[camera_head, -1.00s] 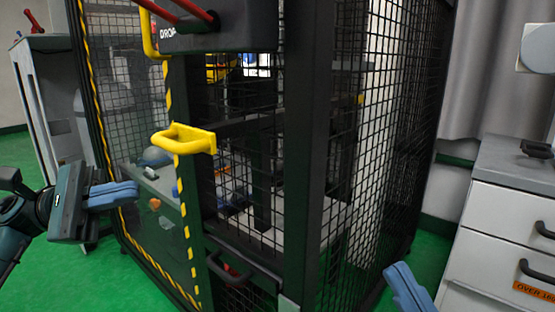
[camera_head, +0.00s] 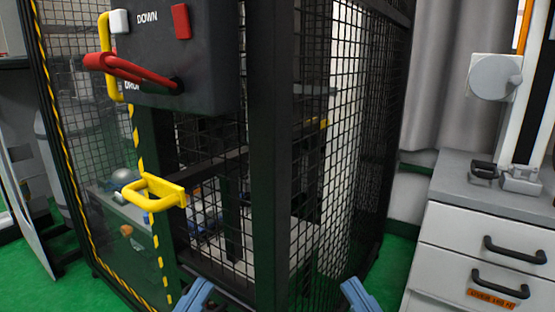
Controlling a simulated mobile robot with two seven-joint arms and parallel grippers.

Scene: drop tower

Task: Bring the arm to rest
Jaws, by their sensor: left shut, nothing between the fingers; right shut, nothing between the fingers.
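My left gripper (camera_head: 195,296) shows only as blue fingers at the bottom edge, in front of the cage's lower front. It is shut and empty. My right gripper (camera_head: 358,295) shows as blue fingers at the bottom edge, right of the cage's corner post. It is shut and empty. Both are apart from the cage as far as I can see, and most of both arms is out of view.
The black mesh drop tower cage (camera_head: 270,150) fills the middle. Its yellow door handle (camera_head: 152,193) and the control box (camera_head: 185,60) with a red lever (camera_head: 130,70) stick out. A drawer cabinet (camera_head: 470,235) stands at right. Green floor (camera_head: 385,285) shows between.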

